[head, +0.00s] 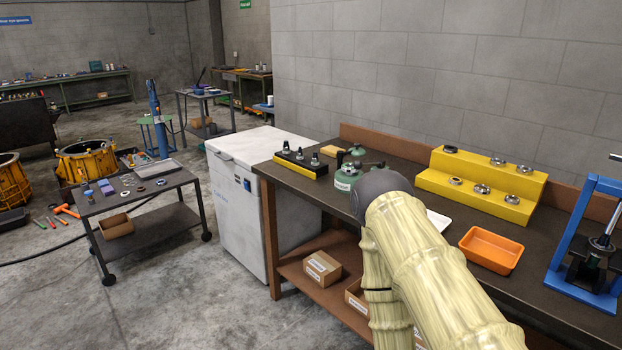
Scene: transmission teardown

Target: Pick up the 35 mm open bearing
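The yellow stepped stand (437,186) on the workbench holds several metal bearing-like rings on its two steps. One ring (450,149) is at the upper left and another (525,168) at the upper right. The lower step has a left ring (455,181), a middle ring (481,188) and a right ring (511,198) near a small label. Sizes and label text are too small to read, so I cannot tell which is the 35 mm open bearing. My arm reaches over the bench's front edge, left of the stand. My gripper is not visible; the arm hides that area.
An orange tray (490,250) and blue press (590,245) stand right on the bench. A white tray (438,220) is partly hidden. Green objects (347,178) and a black-and-yellow rack (300,164) are left. A white cabinet (235,200) and low cart (165,207) with rings stand beyond.

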